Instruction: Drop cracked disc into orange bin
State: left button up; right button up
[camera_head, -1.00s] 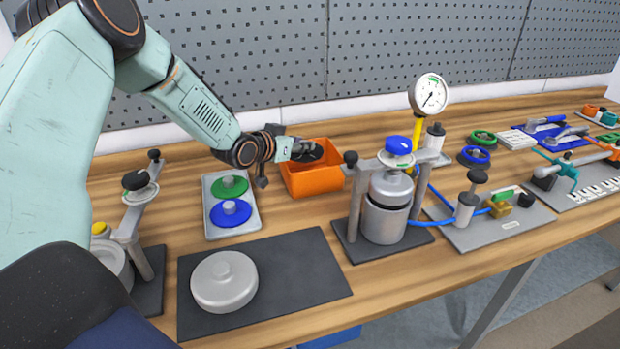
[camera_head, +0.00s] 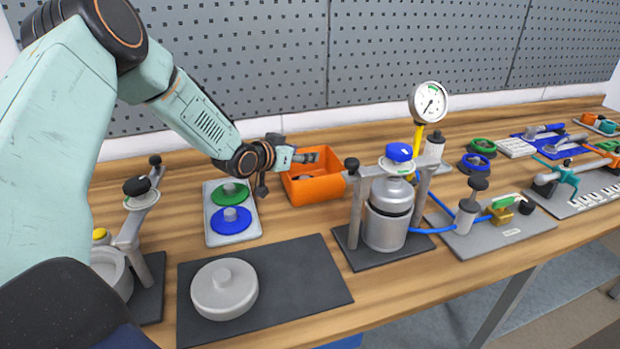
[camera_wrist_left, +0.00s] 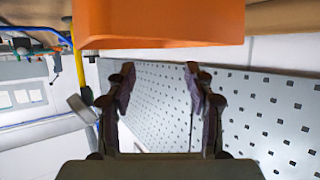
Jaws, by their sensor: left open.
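The orange bin (camera_head: 322,190) stands on the wooden bench near the back. My left gripper (camera_head: 314,157) is above the bin, open and empty. In the left wrist view its two dark fingers (camera_wrist_left: 159,88) are spread with nothing between them, and the orange bin (camera_wrist_left: 160,22) fills the top edge. A dark disc with a small grey knob (camera_head: 304,178) shows partly inside the bin; the bin walls hide the rest. Any crack is too small to see. My right gripper is not in view.
A grey tray (camera_head: 248,234) holds a green disc (camera_head: 229,194) and a blue disc (camera_head: 230,220). A round metal lid (camera_head: 224,289) lies on a dark mat (camera_head: 313,285). A drum agitator (camera_head: 386,222) stands right of the bin, with a gauge (camera_head: 430,102) behind it.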

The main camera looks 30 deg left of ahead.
pick_arm(q)
jog(key=v, duration=0.7)
jog(key=shift+s+r, duration=0.15)
jog(key=shift+s, duration=0.15)
jog(key=shift+w, duration=0.15)
dwell(0.4)
